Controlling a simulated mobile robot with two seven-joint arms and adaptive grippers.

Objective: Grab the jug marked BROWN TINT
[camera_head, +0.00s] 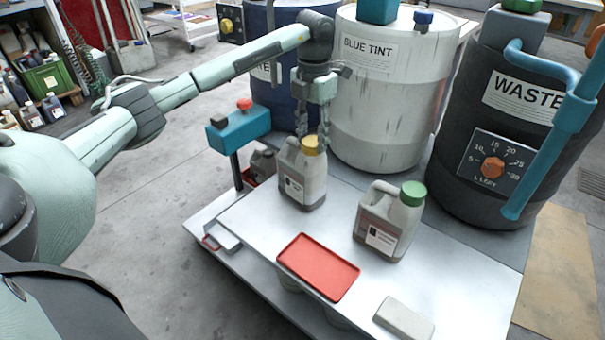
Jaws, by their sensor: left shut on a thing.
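A grey jug with a yellow cap (303,185) stands upright at the back left of the white table (262,237). A second grey jug with a green cap (388,222) stands on the table to its right. Both jugs have white labels with dark marks, too small for me to read, so I cannot tell which is BROWN TINT. My left gripper (313,137) comes down from above and is shut on the yellow-capped jug near its cap and upper part. The fingertips are partly hidden by the jug. My right gripper is not in view.
A red tray (319,266) and a pale block (404,319) lie on the table's front part. Behind stand a white BLUE TINT drum (385,105), a dark WASTE drum (478,165) with a blue pipe, and a dark blue drum (262,95). A teal box on a post (238,131) stands left.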

